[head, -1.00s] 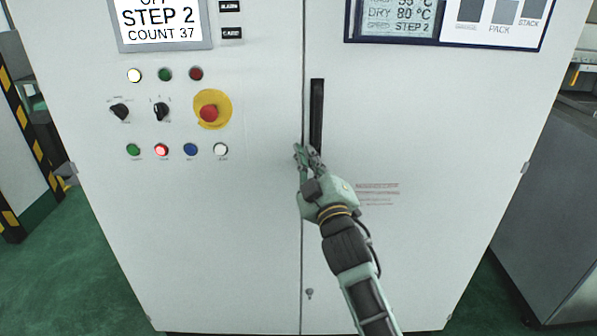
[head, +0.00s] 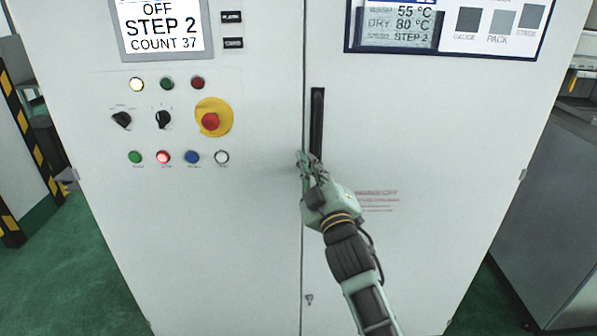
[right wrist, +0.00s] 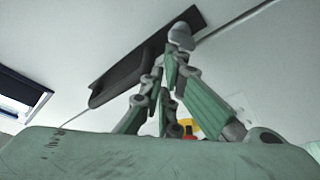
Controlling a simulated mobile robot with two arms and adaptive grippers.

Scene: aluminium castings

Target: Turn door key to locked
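The door key (head: 309,299) is a small grey piece low on the cabinet, just right of the door seam. It is too small to read which way it is turned. My right gripper (head: 306,160) is in front of the doors, well above the key, at the lower end of the black door handle (head: 317,120). The handle (right wrist: 135,66) lies behind the fingers there; contact cannot be told. My left gripper is not in view.
The white cabinet doors (head: 240,240) fill the middle. Left of the seam are knobs, lamps and a red emergency button (head: 210,121). A display (head: 160,25) reads OFF, STEP 2. A grey unit (head: 555,220) stands at the right. The green floor (head: 60,285) is clear at lower left.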

